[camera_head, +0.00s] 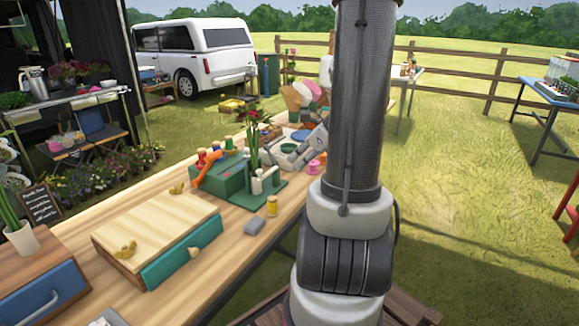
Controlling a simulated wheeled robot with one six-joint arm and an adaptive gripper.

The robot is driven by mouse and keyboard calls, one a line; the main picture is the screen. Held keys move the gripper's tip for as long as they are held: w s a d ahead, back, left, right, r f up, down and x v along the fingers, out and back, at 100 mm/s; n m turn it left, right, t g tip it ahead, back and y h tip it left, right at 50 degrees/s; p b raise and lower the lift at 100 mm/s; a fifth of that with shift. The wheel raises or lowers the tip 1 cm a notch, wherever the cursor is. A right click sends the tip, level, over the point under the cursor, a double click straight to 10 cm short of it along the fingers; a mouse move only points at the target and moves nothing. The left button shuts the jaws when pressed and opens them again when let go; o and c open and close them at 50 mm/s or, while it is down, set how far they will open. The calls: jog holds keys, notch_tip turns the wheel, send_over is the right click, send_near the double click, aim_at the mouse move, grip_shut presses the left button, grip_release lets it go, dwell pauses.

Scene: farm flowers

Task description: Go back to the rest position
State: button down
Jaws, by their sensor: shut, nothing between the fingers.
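My arm rises upright in the middle of the head view, its dark mesh-covered link running out of the top edge.
A wooden box (155,228) with a teal drawer (182,255) and a green planter box (222,178) stand on the table. A yellow jar (272,206) and a grey block (254,225) lie near its right edge. Open grass (450,190) is to the right.

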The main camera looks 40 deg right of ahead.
jog(key=shift+s+r, duration=0.2)
jog(key=shift+r, duration=0.05)
jog(key=s+a+r+n+g, duration=0.2)
jog(key=s+a+n+g, duration=0.25)
jog(key=s+n, duration=0.95)
jog(key=w+a+r+n+t+h, duration=0.1)
jog(key=a+r+n, duration=0.7)
jog(key=n, duration=0.9)
jog(key=shift+w+r+h, duration=0.5)
jog(key=shift+w+h, duration=0.15)
jog(key=shift+h, duration=0.45)
